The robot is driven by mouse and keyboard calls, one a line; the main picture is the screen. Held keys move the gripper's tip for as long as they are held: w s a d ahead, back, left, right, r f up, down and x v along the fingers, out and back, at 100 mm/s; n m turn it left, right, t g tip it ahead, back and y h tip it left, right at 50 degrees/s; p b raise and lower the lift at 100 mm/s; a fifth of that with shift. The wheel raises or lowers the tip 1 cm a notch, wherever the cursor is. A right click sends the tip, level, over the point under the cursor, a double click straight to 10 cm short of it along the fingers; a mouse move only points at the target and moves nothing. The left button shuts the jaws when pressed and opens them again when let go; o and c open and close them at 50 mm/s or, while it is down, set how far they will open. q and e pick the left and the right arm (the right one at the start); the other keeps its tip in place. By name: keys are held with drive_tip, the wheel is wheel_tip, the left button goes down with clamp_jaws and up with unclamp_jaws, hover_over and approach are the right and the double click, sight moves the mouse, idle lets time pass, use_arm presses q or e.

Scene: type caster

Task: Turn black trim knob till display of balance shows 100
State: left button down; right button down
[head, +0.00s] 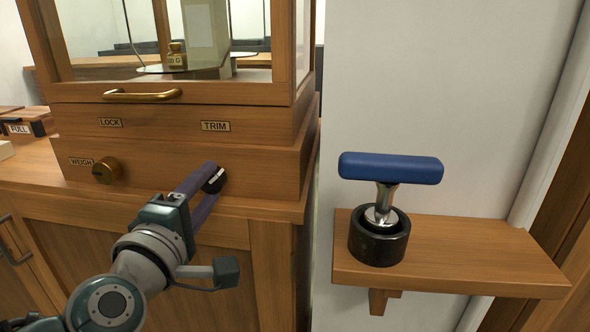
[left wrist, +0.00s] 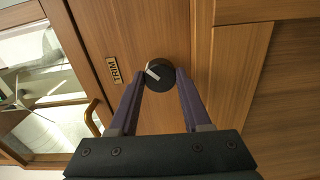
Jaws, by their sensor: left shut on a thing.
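The black trim knob (head: 214,180) sits on the wooden front of the balance, below and beside the TRIM label (head: 215,126). In the left wrist view the knob (left wrist: 158,74) shows a white pointer line on its face. My left gripper (head: 208,180) has its purple fingers shut on the knob, one on each side of it in the wrist view (left wrist: 160,84). The balance (head: 160,125) has a glass case on top, with a brass weight (head: 177,55) on a pan inside. No display reading can be seen. My right gripper is not in view.
A brass WEIGH knob (head: 108,170) is left of my gripper, and a brass handle (head: 142,95) is on the glass door. A wooden wall shelf (head: 460,257) at right holds a black cup (head: 379,244) with a blue-handled tool (head: 391,168). A FULL sign (head: 19,129) is far left.

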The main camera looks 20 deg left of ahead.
use_arm(q)
drive_tip(key=shift+m+p, duration=0.3)
drive_tip(key=shift+m, duration=0.8)
drive_tip(key=shift+c, duration=1.8)
unclamp_jaws()
drive_tip(key=p+v, duration=0.1)
drive_tip(key=v, duration=0.9)
drive_tip(key=shift+w, duration=0.1)
